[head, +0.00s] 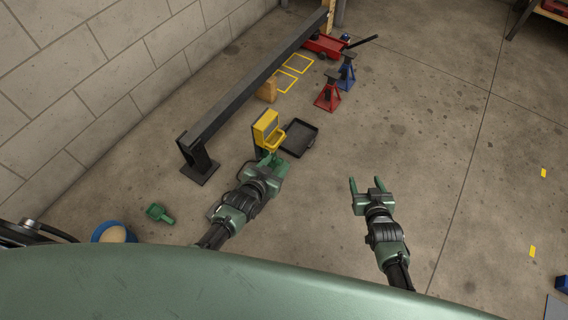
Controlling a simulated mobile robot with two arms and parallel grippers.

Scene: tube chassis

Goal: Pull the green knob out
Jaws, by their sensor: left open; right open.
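A yellow box-like unit (265,127) with a dark front panel and a yellow lip stands near the front end of the long dark rail. My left gripper (269,160) is right at the near underside of this unit, with its green fingers open. The green knob cannot be told apart from my green fingers there; it may be hidden behind them. Whether the fingers touch anything is too small to tell. My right gripper (368,184) is open and empty over bare floor, to the right, with its fingers pointing away from me.
The dark rail (250,88) runs back along the block wall on a foot plate (200,171). A black tray (298,138) lies right of the unit. A green scoop-like object (159,213) and blue bowl (112,232) are at left. Jack stands (328,97) are farther back. Right floor is mostly clear.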

